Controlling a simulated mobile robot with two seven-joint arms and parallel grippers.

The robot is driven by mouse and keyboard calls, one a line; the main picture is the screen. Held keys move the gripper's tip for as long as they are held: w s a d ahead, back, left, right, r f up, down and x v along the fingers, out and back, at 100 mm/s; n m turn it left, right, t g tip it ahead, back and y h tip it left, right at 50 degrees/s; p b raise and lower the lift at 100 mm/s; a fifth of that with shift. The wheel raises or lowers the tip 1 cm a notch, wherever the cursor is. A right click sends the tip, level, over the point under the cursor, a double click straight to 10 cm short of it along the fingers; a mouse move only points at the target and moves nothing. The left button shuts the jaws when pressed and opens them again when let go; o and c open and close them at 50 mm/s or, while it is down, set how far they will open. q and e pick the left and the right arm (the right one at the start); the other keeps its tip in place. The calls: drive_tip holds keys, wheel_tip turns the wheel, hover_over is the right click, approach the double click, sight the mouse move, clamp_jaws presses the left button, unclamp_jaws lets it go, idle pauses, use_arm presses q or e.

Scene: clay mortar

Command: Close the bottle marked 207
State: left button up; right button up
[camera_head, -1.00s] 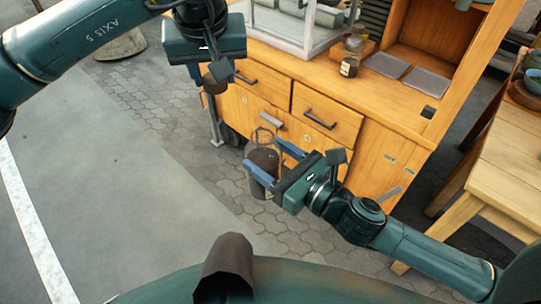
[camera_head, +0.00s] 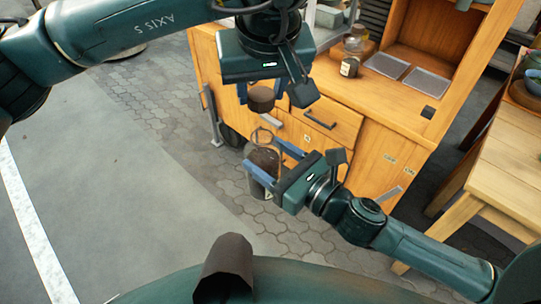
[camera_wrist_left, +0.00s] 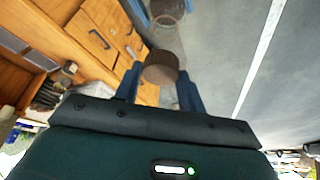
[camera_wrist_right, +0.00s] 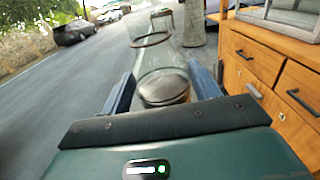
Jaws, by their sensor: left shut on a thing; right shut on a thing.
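A clear glass bottle (camera_head: 262,158) with dark brown contents is held by my right gripper (camera_head: 275,168) in front of the cabinet. Its mouth is open and faces up. The right wrist view also shows the bottle (camera_wrist_right: 164,82) between the blue fingers. My left gripper (camera_head: 264,92) is shut on a round dark brown cap (camera_head: 261,101) and holds it above the bottle's mouth, apart from it. The cap (camera_wrist_left: 161,67) shows between the fingers in the left wrist view, with the glass (camera_wrist_left: 168,22) beyond it. The number on the held bottle is not readable.
The wooden cabinet (camera_head: 367,140) with drawers stands behind the grippers. A small labelled jar (camera_head: 349,66) and two grey trays (camera_head: 385,65) are on its top. A wooden table (camera_head: 510,165) is at the right. The pavement at the left is clear.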

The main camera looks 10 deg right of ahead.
sight(263, 133)
use_arm(q)
drive_tip(key=shift+f, duration=1.7)
drive_tip(key=shift+f, duration=0.9)
drive_tip(key=shift+f, duration=0.55)
drive_tip(key=m, duration=0.2)
drive_tip(key=m+h, duration=0.1)
drive_tip(key=m, duration=0.1)
drive_tip(key=m+h, duration=0.1)
drive_tip(key=shift+a+m+g, duration=0.25)
drive_tip(key=shift+m+g, duration=0.05)
drive_tip(key=shift+m, duration=0.1)
drive_tip(key=m+h, duration=0.1)
drive_tip(key=m, duration=0.2)
drive_tip(key=shift+w+m+g, duration=0.1)
drive_tip(key=shift+m+g, duration=0.3)
drive_tip(key=m+g+h, duration=0.1)
drive_tip(key=m, duration=0.2)
drive_tip(key=o, duration=0.9)
